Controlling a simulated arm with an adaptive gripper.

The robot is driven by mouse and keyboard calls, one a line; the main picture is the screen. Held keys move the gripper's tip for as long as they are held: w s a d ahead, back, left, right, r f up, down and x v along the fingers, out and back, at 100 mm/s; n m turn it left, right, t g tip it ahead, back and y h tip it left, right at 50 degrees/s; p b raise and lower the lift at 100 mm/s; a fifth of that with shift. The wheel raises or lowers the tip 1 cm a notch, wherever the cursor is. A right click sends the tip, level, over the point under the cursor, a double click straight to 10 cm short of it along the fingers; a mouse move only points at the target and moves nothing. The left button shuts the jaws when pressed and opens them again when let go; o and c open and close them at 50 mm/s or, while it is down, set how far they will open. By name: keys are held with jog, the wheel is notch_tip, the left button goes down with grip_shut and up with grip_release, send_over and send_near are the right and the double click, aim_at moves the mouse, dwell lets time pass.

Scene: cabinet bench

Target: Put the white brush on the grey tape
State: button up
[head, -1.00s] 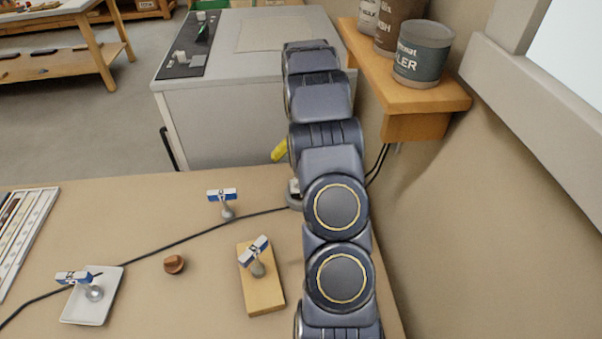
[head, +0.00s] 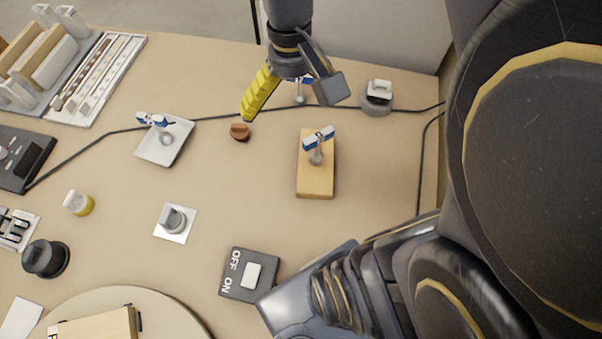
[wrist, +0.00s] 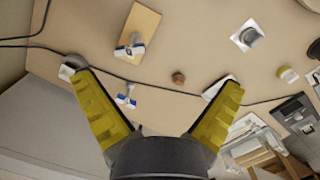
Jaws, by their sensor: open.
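My gripper (head: 291,109) is open, pointing down over the back of the bench. Its yellow fingers are spread in the wrist view (wrist: 158,82), with nothing held. A white-and-blue headed piece on a grey foot (head: 300,98) stands behind the gripper, partly hidden. It shows between the fingers in the wrist view (wrist: 125,98). Similar pieces stand on a wooden block (head: 317,150) and a white tray (head: 165,138). A grey round thing (head: 377,100), perhaps the grey tape, has a white blocky piece on top. I cannot tell surely which piece is the white brush.
A brown knob (head: 240,132) lies left of the wooden block (head: 316,185). A black cable (head: 215,117) crosses the bench. An OFF/ON switch (head: 250,274), a grey knob on a white plate (head: 173,222) and a yellow round piece (head: 78,203) are nearer. The bench middle is clear.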

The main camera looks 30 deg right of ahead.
jog(key=s+a+n, duration=0.2)
jog(key=s+a, duration=0.3)
jog(key=s, duration=0.5)
jog(key=shift+s+a+n, duration=0.2)
jog(key=shift+s+n, duration=0.15)
jog(key=shift+n, duration=0.05)
